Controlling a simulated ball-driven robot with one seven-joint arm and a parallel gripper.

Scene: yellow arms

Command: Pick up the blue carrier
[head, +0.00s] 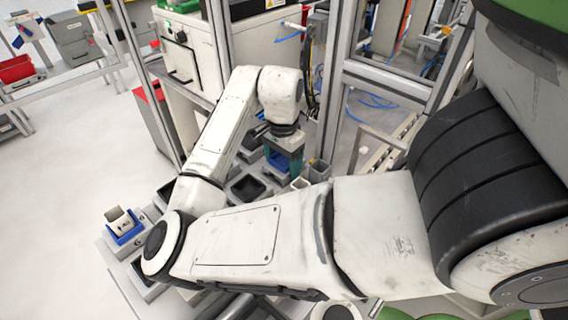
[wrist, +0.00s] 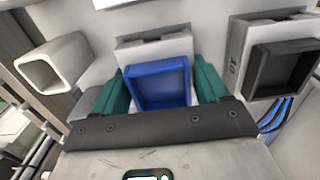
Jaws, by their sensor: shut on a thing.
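The blue carrier (wrist: 160,84) is an open, square, tray-like box, seen in the wrist view between the two teal fingers of my gripper (wrist: 158,78). One finger lies along each side of it, and the gripper is shut on it. In the head view my gripper (head: 285,158) points down at the far side of the work surface, and a part of the blue carrier (head: 278,162) shows by the fingers. Its underside is hidden, so I cannot tell whether it still touches the grey holder behind it in the wrist view.
A black carrier in a grey holder (wrist: 240,45) stands to the right in the wrist view, and a hollow pale square tube (wrist: 35,70) to the left. Another blue piece (head: 128,234) with a white box sits at the left in the head view. Metal frame posts (head: 330,75) stand close behind my gripper.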

